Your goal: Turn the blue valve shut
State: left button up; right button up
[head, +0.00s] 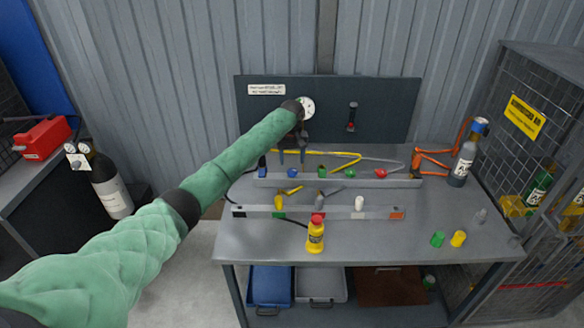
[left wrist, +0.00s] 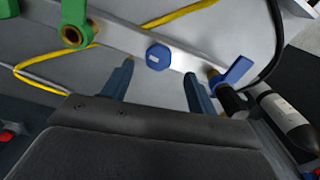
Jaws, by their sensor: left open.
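A blue lever handle (left wrist: 238,70) on a brass-and-black fitting sits at one end of the rear rail (head: 340,182); in the head view this blue valve (head: 262,166) is at the rail's left end. A round blue knob or disc (head: 292,172) is beside it on the rail; it also shows in the left wrist view (left wrist: 157,57). My left gripper (head: 292,159) is open and empty, fingers down over the rail. In the left wrist view its fingertips (left wrist: 158,71) flank the round blue part, with the blue lever outside them. Contact cannot be told. My right gripper is not in view.
A green valve (head: 322,172) and a red part (head: 381,173) are further right along the rail. Yellow tubing (head: 345,160) runs behind. A front rail (head: 335,213) and a yellow bottle (head: 316,235) stand nearer. A mesh cage (head: 535,120) bounds the right.

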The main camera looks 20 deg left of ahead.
aim_at(292, 171)
pick_arm(q)
jog(key=shift+d+f+p, duration=0.15)
jog(key=shift+f+p, duration=0.6)
jog(key=shift+f, duration=1.8)
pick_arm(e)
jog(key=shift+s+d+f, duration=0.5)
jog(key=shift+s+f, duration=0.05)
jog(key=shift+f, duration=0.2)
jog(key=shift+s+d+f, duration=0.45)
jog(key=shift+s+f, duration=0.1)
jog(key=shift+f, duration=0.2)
pick_arm(q)
jog(key=c, duration=1)
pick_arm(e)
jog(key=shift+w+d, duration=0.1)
